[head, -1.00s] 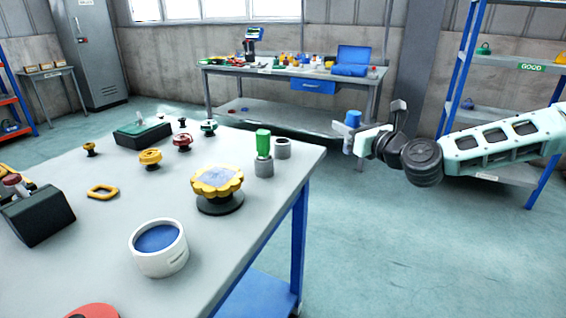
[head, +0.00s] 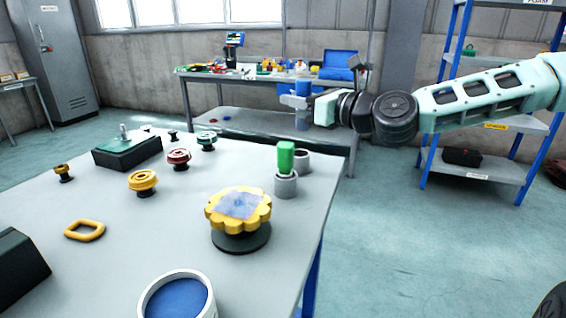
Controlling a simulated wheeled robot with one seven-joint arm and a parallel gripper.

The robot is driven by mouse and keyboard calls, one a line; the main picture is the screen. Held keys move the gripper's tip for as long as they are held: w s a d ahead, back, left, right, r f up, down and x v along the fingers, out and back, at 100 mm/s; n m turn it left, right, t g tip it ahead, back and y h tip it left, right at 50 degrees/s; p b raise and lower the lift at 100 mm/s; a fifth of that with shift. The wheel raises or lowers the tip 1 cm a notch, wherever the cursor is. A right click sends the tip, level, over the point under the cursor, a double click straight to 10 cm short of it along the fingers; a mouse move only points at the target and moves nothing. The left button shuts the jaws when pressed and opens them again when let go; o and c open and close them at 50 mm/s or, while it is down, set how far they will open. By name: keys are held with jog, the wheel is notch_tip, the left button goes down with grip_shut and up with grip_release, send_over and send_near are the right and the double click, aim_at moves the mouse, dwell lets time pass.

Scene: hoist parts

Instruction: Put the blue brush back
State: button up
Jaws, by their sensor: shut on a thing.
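My gripper (head: 297,102) is shut on the blue brush (head: 302,88), which it holds upright in the air. The brush's blue top shows above the fingers, and a bluish-grey lower part shows below them. In the head view, it appears above the far right corner of the near table. Two grey cups stand at that corner. The front cup (head: 286,186) holds a green-handled piece (head: 286,157). The cup behind it (head: 302,161) shows an open top with nothing standing in it. The brush appears above this cup and apart from it.
The near table (head: 150,235) carries a yellow scalloped knob (head: 238,205) on a dark base, a white round tub (head: 178,278) with blue inside, a yellow ring (head: 85,231) and several small knobs. A cluttered workbench (head: 262,75) stands behind; shelving (head: 480,165) stands right.

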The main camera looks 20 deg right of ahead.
jog(key=shift+w+a+f+b, duration=0.1)
jog(key=shift+f+b, duration=0.65)
jog(key=shift+f, duration=1.75)
jog(key=shift+w+a+f+b, duration=0.1)
jog(key=shift+f+b, duration=0.65)
jog(key=shift+f, duration=1.75)
jog(key=shift+f, duration=0.15)
jog(key=o, duration=1)
